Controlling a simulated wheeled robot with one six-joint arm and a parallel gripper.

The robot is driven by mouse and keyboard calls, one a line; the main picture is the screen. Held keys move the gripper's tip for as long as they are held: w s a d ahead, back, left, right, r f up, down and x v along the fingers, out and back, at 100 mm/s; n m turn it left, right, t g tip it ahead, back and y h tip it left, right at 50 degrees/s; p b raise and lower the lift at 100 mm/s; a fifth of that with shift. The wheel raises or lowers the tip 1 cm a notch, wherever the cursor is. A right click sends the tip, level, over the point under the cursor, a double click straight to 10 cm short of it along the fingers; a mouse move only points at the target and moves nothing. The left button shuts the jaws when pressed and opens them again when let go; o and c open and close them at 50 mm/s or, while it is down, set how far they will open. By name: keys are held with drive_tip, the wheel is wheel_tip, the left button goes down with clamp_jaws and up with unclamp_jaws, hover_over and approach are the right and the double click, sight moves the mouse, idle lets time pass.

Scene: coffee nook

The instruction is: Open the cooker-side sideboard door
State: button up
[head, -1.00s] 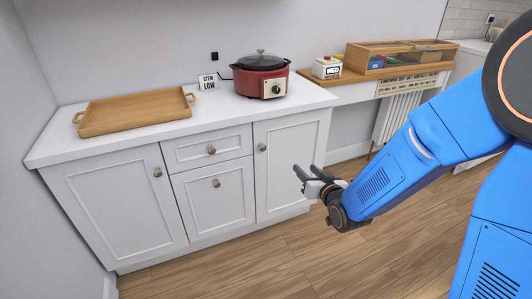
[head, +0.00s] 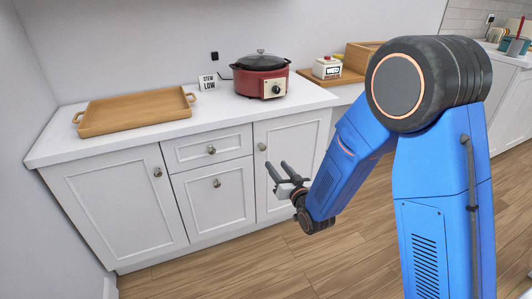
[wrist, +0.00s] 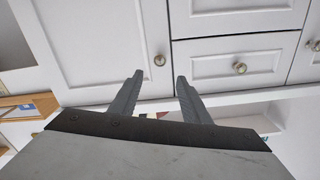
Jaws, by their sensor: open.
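The white sideboard (head: 110,140) stands against the wall. Its cooker-side door (head: 290,165) is the right one, under the red cooker (head: 261,78), and is closed. The round door knob (head: 262,147) sits near the door's upper left edge. My gripper (head: 277,165) is open and empty, in front of this door, a little below and right of the knob in the head view. In the wrist view, which appears upside down, the door (wrist: 90,40) is at the left, and its knob (wrist: 160,60) shows just beyond the gap between my fingertips (wrist: 160,76); the fingers look clear of it.
Two closed drawers (head: 210,148) and a closed left door (head: 115,205) fill the rest of the sideboard front. Wooden floor (head: 240,270) in front is clear.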

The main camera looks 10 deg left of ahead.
sight(263, 148)
drive_tip(key=x, duration=1.1)
drive_tip(key=shift+a, duration=0.1)
clamp_jaws()
